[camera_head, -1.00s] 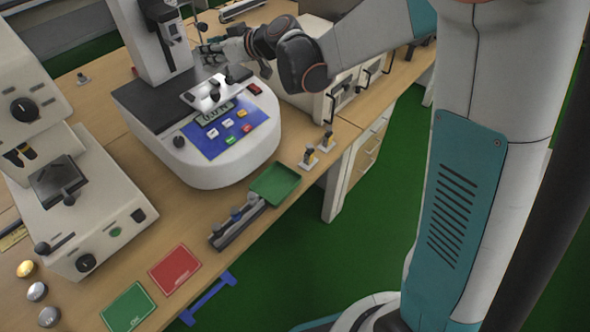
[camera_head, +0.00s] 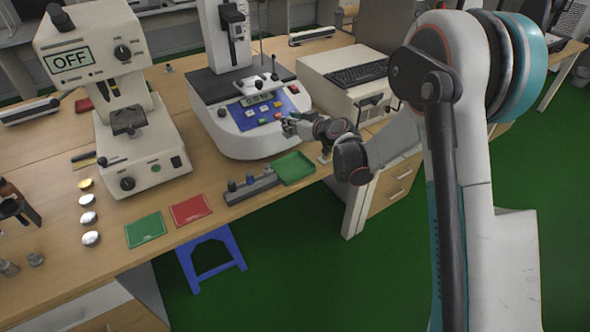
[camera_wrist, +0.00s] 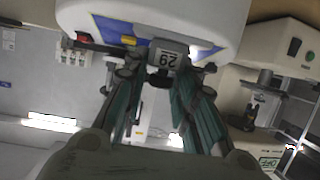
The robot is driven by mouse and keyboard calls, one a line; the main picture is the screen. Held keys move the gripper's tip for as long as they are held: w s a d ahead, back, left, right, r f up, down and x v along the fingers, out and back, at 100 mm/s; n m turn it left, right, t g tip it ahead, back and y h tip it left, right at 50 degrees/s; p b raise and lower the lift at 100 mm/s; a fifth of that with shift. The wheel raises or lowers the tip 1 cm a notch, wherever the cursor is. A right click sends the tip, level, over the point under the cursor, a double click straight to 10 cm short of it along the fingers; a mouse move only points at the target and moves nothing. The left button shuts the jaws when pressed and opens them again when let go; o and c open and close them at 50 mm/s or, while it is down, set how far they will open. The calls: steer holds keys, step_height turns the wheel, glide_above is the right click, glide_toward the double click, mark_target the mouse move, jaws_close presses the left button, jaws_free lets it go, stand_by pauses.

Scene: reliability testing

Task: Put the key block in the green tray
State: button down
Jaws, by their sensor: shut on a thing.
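My gripper (camera_head: 288,125) is in front of the white tester's blue panel in the head view, above the table. In the wrist view, a small grey block with a pale label that seems to read 29, which I take for the key block (camera_wrist: 165,57), sits between the fingertips of my gripper (camera_wrist: 166,78). The gripper is shut on it. In the head view the block is too small to make out. The green tray (camera_head: 294,168) lies empty at the table's front edge, below the gripper in the picture.
The white tester (camera_head: 245,142) stands just behind the gripper. A grey rack with small pegs (camera_head: 250,188) lies left of the tray, then a red mat (camera_head: 191,210) and a green mat (camera_head: 145,229). A blue stool (camera_head: 212,262) stands below the table edge.

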step_height(320, 180, down, 17)
steer(key=b, duration=0.5)
steer(key=shift+r+b, duration=0.1)
steer(key=shift+b, duration=0.2)
steer(key=shift+r, duration=0.1)
steer(key=c, duration=1.3)
jaws_free()
